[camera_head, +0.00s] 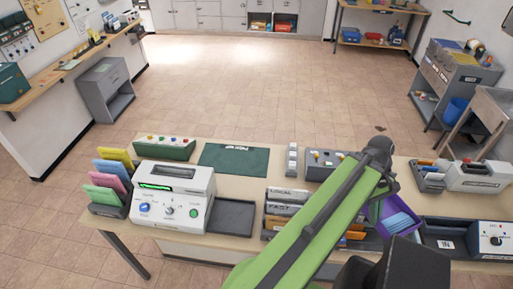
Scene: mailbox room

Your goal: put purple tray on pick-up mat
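The purple tray (372,213) is at the right of centre, at the desk's front part, with light blue contents inside. My green arm crosses in front and hides its left side. The pick-up mat is probably the dark green mat (234,161) with pale lettering at its back edge, lying bare at the desk's back edge, left of the tray. A black part of my arm fills the bottom right, just below the tray. My fingertips cannot be made out, so I cannot tell whether they touch the tray.
A white machine (172,196) with knobs stands left on the desk (245,241), beside coloured folders (108,181). A green button box (164,148) is left of the mat. Grey switch boxes (325,164) stand right of it. Labelled letter slots (288,208) are in front. Floor beyond is clear.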

